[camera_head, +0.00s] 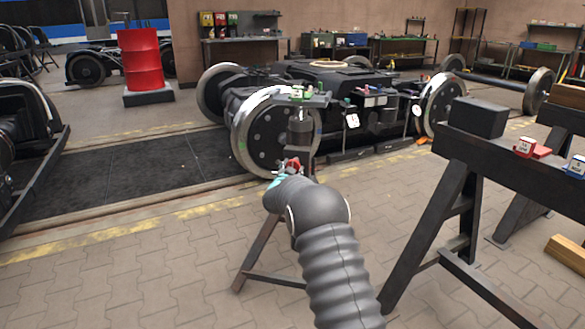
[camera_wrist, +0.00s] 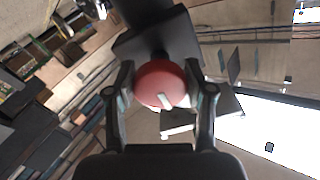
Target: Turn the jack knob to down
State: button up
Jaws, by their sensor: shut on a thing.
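The jack knob is a round red knob with a pale pointer mark; in the wrist view the knob (camera_wrist: 160,84) sits between the fingers of my gripper (camera_wrist: 161,90), which is shut on it. The pale mark points toward the lower right in that view. A dark block of the jack lies behind the knob. In the head view the red knob (camera_head: 293,165) shows small at the end of my arm, on the dark jack stand (camera_head: 301,128) before the bogie wheel. My gripper (camera_head: 280,178) is mostly hidden there by my arm.
The bogie (camera_head: 330,90) with its large wheels stands close behind the jack. A dark trestle (camera_head: 480,150) with a black block and red and blue tags stands at the right. A red drum (camera_head: 140,60) stands at the back left. Paved floor at the front left is clear.

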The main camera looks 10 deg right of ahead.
dwell(0.3)
jog(key=o, duration=1.1)
jog(key=shift+o, duration=0.2)
jog(key=shift+s, duration=0.1)
jog(key=v, duration=1.1)
jog(key=shift+s+a, duration=0.15)
jog(key=shift+s, duration=0.2)
jog(key=shift+f, duration=0.15)
